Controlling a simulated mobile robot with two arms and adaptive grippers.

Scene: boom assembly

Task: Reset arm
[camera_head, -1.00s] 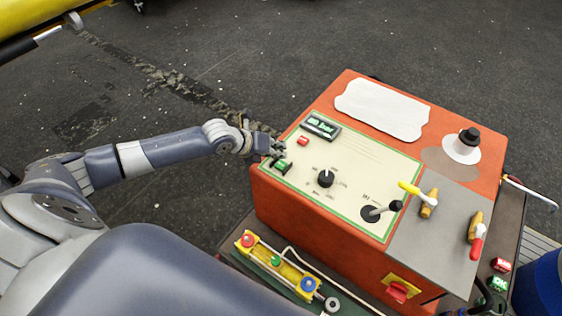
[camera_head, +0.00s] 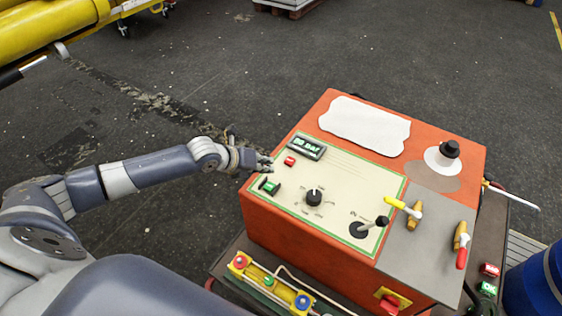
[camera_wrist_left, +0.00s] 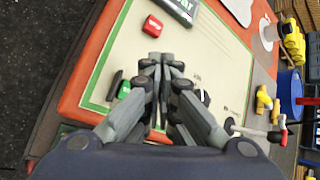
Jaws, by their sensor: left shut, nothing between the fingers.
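My left gripper (camera_head: 264,163) is shut and empty. In the head view it is at the left edge of the orange control box (camera_head: 300,235), near the green switch (camera_head: 269,187) and the red button (camera_head: 289,161). In the left wrist view the shut fingers (camera_wrist_left: 160,62) point over the cream panel, with the red button (camera_wrist_left: 152,26) ahead and the green switch (camera_wrist_left: 123,91) to their left, partly hidden. Whether the fingers touch the panel cannot be told. The display (camera_head: 306,147) shows green digits. My right gripper is not in view.
The panel also has a black knob (camera_head: 314,196) and a black joystick (camera_head: 368,227). Yellow (camera_head: 403,205) and red-handled valves (camera_head: 461,250) stand to the right. A blue drum (camera_head: 535,285) is at right.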

